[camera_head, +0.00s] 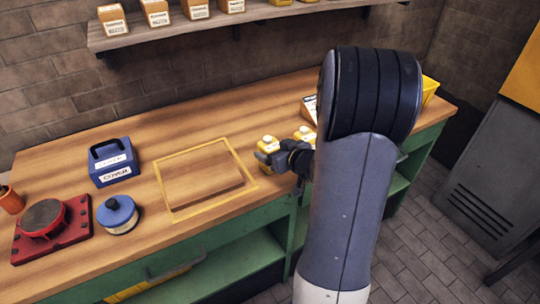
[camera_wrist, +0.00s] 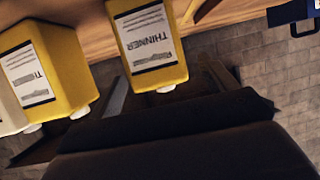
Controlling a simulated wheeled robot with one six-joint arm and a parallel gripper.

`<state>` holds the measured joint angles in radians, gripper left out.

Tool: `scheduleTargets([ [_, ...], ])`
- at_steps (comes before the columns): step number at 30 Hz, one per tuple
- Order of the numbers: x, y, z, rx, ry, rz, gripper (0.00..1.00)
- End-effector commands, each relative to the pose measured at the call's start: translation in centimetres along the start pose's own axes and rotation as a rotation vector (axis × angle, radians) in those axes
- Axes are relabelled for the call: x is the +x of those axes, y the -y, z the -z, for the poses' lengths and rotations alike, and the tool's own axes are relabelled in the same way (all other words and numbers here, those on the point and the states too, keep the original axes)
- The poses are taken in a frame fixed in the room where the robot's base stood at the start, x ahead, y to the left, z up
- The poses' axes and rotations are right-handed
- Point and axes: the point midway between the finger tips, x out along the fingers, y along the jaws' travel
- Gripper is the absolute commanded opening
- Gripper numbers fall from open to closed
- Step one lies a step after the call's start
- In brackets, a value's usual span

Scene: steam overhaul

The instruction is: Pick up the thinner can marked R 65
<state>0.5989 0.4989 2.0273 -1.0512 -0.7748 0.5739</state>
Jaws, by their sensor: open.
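Two yellow cans stand on the workbench (camera_head: 130,215) in the head view, one left (camera_head: 268,143) and one right (camera_head: 307,134), partly hidden by my arm. In the wrist view, which is turned over, a yellow can (camera_wrist: 148,45) reads THINNER on its white label. Another yellow can (camera_wrist: 48,72) is left of it, its label only partly readable. I cannot read R 65 on either. My gripper (camera_head: 284,152) is open and empty, at the cans' near side. In the wrist view its fingers (camera_wrist: 162,88) spread toward both sides of the THINNER can's capped end; contact is unclear.
A yellow-outlined rectangle (camera_head: 168,184) marks bare bench left of my gripper. A blue box (camera_head: 113,163), a blue round canister (camera_head: 118,214) and a red-based device (camera_head: 45,228) stand further left. A shelf (camera_head: 150,37) with boxes hangs above. A grey cabinet (camera_head: 497,165) stands right.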

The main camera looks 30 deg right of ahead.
Motion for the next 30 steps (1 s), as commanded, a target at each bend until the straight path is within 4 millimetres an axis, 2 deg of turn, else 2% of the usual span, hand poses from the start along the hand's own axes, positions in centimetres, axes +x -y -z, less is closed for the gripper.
scheduleTargets([
  [3, 1.8, 0.0, 0.0, 0.000, 0.001, 0.003, 0.80],
  [6, 2.6, 0.1, 0.0, -0.002, 0.000, 0.003, 0.80],
  [14, 2.8, 0.0, 0.0, -0.001, 0.000, 0.000, 0.80],
  [30, 2.8, 0.0, 0.0, -0.001, 0.000, 0.001, 0.37],
])
